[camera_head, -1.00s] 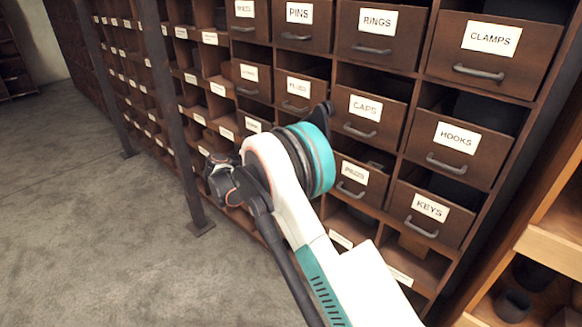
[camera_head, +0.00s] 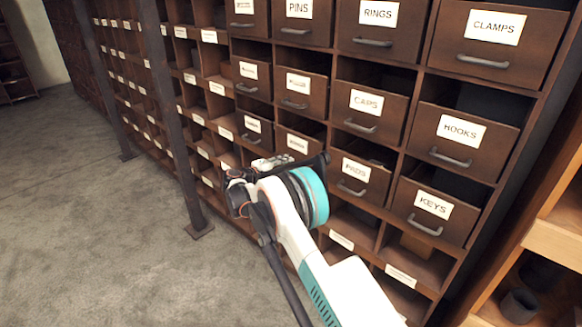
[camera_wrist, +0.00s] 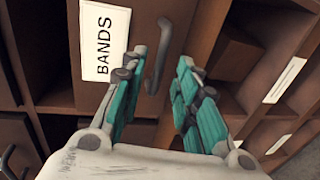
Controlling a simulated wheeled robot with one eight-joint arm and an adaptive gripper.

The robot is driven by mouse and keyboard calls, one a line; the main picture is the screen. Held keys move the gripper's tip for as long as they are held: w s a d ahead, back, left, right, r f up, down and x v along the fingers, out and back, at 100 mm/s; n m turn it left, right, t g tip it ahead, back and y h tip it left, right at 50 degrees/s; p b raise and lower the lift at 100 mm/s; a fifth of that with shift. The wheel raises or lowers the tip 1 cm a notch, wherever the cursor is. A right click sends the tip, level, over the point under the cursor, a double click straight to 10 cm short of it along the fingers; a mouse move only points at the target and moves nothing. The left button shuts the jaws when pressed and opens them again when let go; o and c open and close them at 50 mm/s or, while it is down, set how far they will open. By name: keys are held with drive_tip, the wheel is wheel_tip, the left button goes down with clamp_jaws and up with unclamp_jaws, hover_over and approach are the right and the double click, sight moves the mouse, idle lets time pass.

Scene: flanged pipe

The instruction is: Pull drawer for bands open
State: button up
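The drawer for bands shows in the wrist view, its dark brown front (camera_wrist: 172,15) carrying a white BANDS label (camera_wrist: 105,45) and a grey bar handle (camera_wrist: 158,55). The picture is turned, so the label reads upward. My gripper (camera_wrist: 161,64) is open, with its teal-and-grey fingers on either side of the handle's near end. The fingers look apart from the handle; I cannot tell the exact depth. In the head view my arm hides much of the area below the middle drawers, and my fingertips cannot be made out there.
The rack holds other labelled drawers, such as CAPS (camera_head: 368,106), HOOKS (camera_head: 460,136), PADS (camera_head: 357,176) and KEYS (camera_head: 432,210). A dark post (camera_head: 172,120) stands left of my arm. A wooden shelf (camera_head: 556,242) is at the right. The floor (camera_head: 80,220) at left is clear.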

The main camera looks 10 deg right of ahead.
drive_tip(key=shift+b+x, duration=0.5)
drive_tip(key=shift+x, duration=1.6)
clamp_jaws()
